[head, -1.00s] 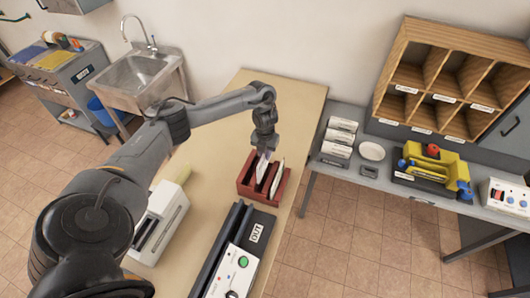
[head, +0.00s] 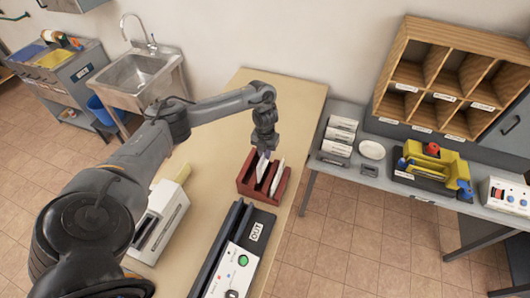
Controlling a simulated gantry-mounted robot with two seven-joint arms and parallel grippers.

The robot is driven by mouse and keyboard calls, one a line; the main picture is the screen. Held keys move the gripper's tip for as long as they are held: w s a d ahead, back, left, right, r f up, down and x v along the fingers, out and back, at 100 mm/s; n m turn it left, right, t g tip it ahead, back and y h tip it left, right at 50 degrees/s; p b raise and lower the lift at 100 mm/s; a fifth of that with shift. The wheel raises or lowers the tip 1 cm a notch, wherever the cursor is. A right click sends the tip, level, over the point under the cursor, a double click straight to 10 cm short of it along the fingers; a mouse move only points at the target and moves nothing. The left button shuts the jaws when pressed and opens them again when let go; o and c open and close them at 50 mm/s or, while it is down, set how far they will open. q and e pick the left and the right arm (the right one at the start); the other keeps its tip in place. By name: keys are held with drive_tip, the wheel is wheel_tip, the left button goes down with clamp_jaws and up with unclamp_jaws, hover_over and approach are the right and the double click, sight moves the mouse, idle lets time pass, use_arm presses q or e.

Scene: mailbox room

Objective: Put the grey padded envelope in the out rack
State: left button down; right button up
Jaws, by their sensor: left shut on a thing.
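My left gripper (head: 264,150) comes down over the red-brown slotted rack (head: 243,187) on the wooden table. It is shut on a thin greyish envelope (head: 261,168), which stands upright with its lower part inside a left slot of the rack. A whiter envelope (head: 278,176) stands in the slot to its right, leaning a little. The rack's walls hide the bottoms of both, so I cannot tell whether the held one touches the floor of its slot. A label reading OUT (head: 257,232) lies on a dark surface just in front of the rack. My right gripper is out of view.
A black-and-white machine with a green button (head: 243,260) stands in front of the rack, and a white device (head: 160,222) is at left. The grey side table (head: 350,182) holds stacked trays, a plate and a yellow device (head: 437,163). The table's far part is clear.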

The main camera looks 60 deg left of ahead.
sight(265, 166)
use_arm(q)
drive_tip(key=shift+f+b, duration=1.2)
drive_tip(key=shift+f, duration=0.85)
drive_tip(key=shift+f+b, duration=0.15)
drive_tip(key=shift+b, duration=0.2)
drive_tip(key=shift+f+b, duration=1)
drive_tip(key=shift+f, duration=0.35)
drive_tip(key=shift+f+b, duration=0.6)
drive_tip(key=shift+f, duration=0.25)
